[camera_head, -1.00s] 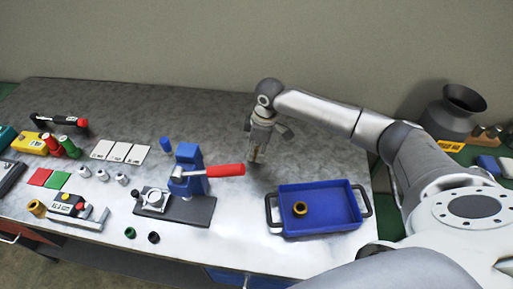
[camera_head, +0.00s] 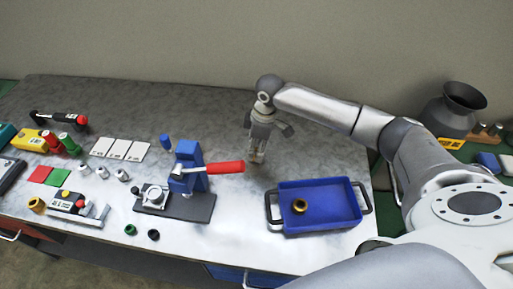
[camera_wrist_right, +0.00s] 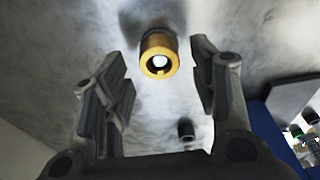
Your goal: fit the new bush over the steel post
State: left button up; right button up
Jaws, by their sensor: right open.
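In the right wrist view a gold bush (camera_wrist_right: 160,57) stands between and beyond my open fingers, touching neither. A bright round end, which looks like the steel post (camera_wrist_right: 161,61), shows inside its hole; how far down the bush sits cannot be told. My right gripper (camera_wrist_right: 160,92) is open and empty. In the head view my right gripper (camera_head: 257,160) points down over the table, between the red lever and the blue tray; the bush there is mostly hidden or too small to make out. My left gripper is not in view.
The blue tray (camera_head: 340,222) holds a dark gold ring (camera_head: 300,205). A blue press (camera_head: 190,165) with a red lever (camera_head: 222,168) stands left of my gripper. A small dark cylinder (camera_wrist_right: 186,130) shows in the wrist view. The table behind my gripper is clear.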

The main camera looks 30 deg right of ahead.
notch_tip(320, 180, up, 12)
jog(key=s+d+b, duration=0.1)
jog(key=shift+d, duration=0.2)
dwell(0.4)
